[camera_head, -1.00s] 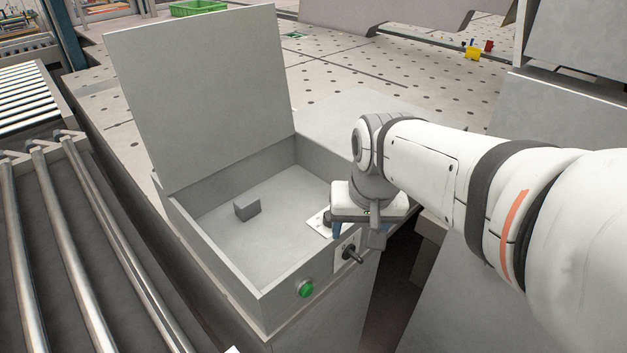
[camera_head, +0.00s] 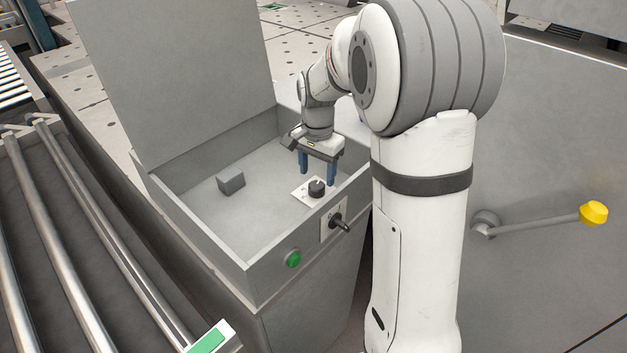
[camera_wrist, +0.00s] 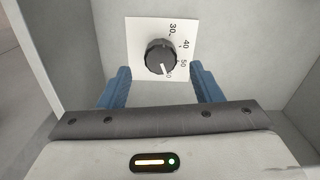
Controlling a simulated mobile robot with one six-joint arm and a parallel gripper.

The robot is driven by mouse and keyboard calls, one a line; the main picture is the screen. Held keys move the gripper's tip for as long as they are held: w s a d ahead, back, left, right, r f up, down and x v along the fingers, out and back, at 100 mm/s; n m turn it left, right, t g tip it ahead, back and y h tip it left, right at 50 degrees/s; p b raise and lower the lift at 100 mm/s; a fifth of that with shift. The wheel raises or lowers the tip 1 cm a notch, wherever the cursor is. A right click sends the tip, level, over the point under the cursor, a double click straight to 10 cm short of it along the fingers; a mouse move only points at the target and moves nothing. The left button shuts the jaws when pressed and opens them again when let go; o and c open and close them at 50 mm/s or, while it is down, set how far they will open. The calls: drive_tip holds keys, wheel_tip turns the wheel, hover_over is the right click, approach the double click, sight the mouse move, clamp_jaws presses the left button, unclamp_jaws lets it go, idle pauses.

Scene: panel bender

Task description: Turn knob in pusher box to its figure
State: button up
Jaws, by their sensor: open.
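The pusher box (camera_head: 200,268) is a grey open box with its lid (camera_head: 172,75) raised. Inside, a black knob (camera_head: 317,187) sits on a white scale plate (camera_head: 301,193) on the box floor. In the wrist view the knob (camera_wrist: 160,57) has a white pointer line directed down and slightly right, beside the last figure, past 50. The figures 30, 40 and 50 show on the plate; the lowest figure is partly hidden. My gripper (camera_head: 318,182) is open over the box, its blue fingers apart on either side of the knob, apparently not touching it.
A small grey block (camera_head: 231,181) stands on the box floor. The front wall carries a green button (camera_head: 293,259) and a black switch handle (camera_head: 339,222). A roller conveyor (camera_head: 75,240) lies left. A lever with a yellow knob (camera_head: 593,213) stands at right.

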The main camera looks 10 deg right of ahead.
sight(317, 185)
drive_tip(key=shift+f, duration=2)
drive_tip(key=shift+c, duration=0.6)
